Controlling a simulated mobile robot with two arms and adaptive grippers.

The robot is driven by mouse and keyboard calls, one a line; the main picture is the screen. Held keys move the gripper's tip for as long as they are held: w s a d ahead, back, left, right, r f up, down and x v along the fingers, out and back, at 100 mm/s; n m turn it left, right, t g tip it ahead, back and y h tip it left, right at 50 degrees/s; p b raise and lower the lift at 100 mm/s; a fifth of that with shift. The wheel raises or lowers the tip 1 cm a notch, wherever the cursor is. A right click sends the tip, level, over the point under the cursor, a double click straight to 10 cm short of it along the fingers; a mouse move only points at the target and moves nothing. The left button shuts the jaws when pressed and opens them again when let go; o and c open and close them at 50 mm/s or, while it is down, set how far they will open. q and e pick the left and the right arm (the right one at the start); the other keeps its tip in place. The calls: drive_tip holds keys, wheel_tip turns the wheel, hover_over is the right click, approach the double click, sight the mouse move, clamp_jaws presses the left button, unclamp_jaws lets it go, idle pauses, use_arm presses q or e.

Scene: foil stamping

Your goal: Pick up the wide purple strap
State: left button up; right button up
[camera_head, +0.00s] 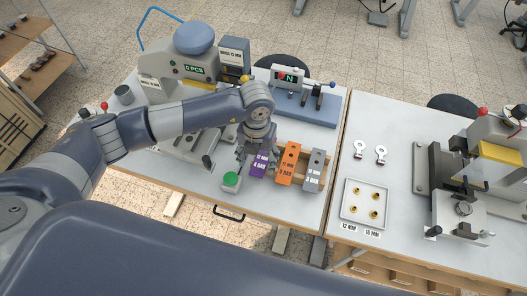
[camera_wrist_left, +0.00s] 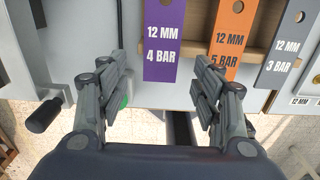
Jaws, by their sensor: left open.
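The purple strap (camera_head: 259,165) is a flat strip labelled "12 MM 4 BAR". It is the leftmost of three straps at the wooden rack near the table's front edge. In the left wrist view the purple strap (camera_wrist_left: 163,42) appears beyond the fingertips, between the lines of the two fingers, with its top cut off by the frame. My left gripper (camera_head: 252,146) is over the strap's upper end in the head view and hides part of it. In the wrist view the left gripper (camera_wrist_left: 160,62) is open, with nothing between its fingers. My right gripper is not in view.
An orange strap (camera_head: 287,163) and a grey strap (camera_head: 314,171) hang close to the right. A green button (camera_head: 231,179) is just left of the purple strap. A stamping machine (camera_head: 177,68) stands behind my arm. A white tray (camera_head: 364,204) is on the right table.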

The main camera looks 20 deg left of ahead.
sight(258, 169)
use_arm(q)
wheel_tip(258, 169, down, 3)
drive_tip(key=shift+w+r+p, duration=0.1)
drive_tip(key=shift+r+p, duration=0.1)
drive_tip(key=shift+p, duration=0.15)
drive_tip(key=shift+f, duration=0.1)
drive_tip(key=shift+f+b, duration=0.25)
drive_tip(key=shift+b, duration=0.15)
idle(0.3)
drive_tip(key=c, duration=1)
